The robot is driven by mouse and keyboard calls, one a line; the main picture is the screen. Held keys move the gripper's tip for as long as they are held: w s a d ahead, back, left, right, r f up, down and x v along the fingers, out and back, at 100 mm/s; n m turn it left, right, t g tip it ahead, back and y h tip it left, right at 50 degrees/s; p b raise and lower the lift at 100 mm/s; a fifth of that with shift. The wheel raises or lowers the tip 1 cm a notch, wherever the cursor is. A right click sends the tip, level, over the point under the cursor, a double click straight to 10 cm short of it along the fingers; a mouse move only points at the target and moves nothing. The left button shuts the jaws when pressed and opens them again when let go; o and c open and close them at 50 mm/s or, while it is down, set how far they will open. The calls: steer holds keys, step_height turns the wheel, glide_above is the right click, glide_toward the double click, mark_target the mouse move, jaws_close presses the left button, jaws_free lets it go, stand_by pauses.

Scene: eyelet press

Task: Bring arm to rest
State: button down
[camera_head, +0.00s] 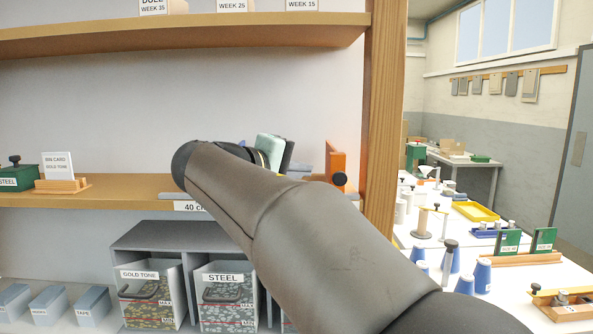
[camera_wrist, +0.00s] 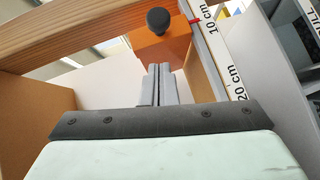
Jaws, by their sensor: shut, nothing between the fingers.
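My gripper (camera_wrist: 160,70) shows in the wrist view as two grey fingers side by side, closed together with nothing between them. A pale green body with a dark strip fills the bottom of that view and hides what lies under it. The fingers point towards an orange block (camera_wrist: 152,46) with a black knob; I cannot tell how far apart they are. In the head view my arm reaches across the middle to the shelf (camera_head: 120,190), and its end mostly hides my gripper. The orange block (camera_head: 337,160) also shows there, right of the arm's end, by the wooden post.
The wooden post (camera_head: 385,120) and the upper shelf (camera_head: 180,38) bound the space around the arm. Below are bins marked GOLD TONE (camera_head: 150,295) and STEEL (camera_head: 228,295). At right, a white table (camera_head: 520,290) holds blue cups, green blocks and a yellow tray (camera_head: 475,211).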

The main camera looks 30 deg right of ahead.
steer(key=b+v, duration=0.1)
steer(key=v, duration=0.9)
steer(key=s+d+f+n+g+y+p, duration=0.1)
steer(key=s+f+y, duration=0.2)
steer(key=f, duration=0.7)
steer(key=s+f+n+g+y+p, duration=0.1)
steer(key=s+f+y, duration=0.15)
steer(key=f, duration=0.65)
steer(key=s+a+f+m+g+y+p, duration=0.1)
steer(key=s+a+f+y, duration=0.2)
steer(key=s+f, duration=0.4)
steer(key=s+a+f+m+g+y+p, duration=0.1)
steer(key=s+f+y, duration=0.5)
steer(key=f, duration=0.6)
steer(key=shift+s+a+m+g, duration=0.5)
steer(key=shift+s+a+m, duration=0.3)
steer(key=shift+s+a, duration=0.1)
